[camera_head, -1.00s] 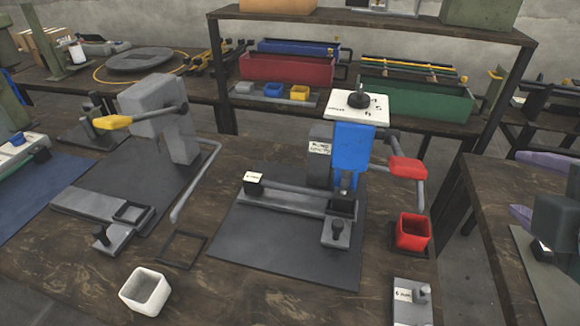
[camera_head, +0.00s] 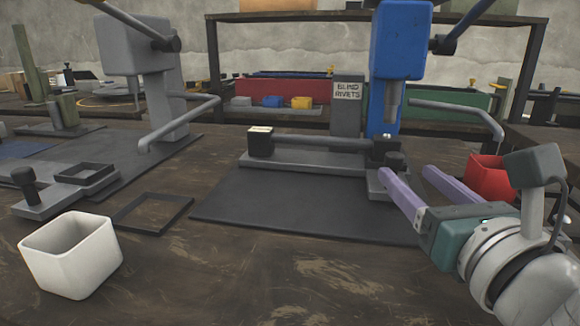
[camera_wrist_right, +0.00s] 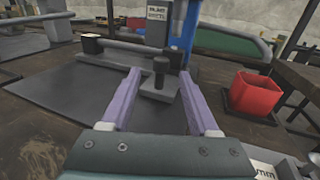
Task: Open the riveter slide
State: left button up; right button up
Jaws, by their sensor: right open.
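The blue riveter (camera_head: 402,40) stands at centre right on a dark mat, with a "BLIND RIVETS" label beside it. Its slide, a small grey plate with a dark knob (camera_head: 393,160), sits at the front of the base below the blue head. The knob also shows in the right wrist view (camera_wrist_right: 161,68). My right gripper (camera_head: 408,172) is open and empty, its two purple fingers pointing at the slide. In the wrist view the knob appears between the fingertips (camera_wrist_right: 160,76); I see no contact. Part of the slide is hidden behind a finger. My left gripper is not in view.
A red bin (camera_head: 488,178) stands right of the riveter, close to my right gripper. A grey press (camera_head: 140,55) with its own knobbed slide (camera_head: 45,195) is at left. A white bin (camera_head: 72,255) and a flat dark frame (camera_head: 152,212) lie front left. The front mat is clear.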

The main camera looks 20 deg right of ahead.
jog(key=x, duration=0.9)
jog(key=shift+w+d+r, duration=0.1)
jog(key=shift+w+d, duration=0.1)
grip_shut()
dwell(1.1)
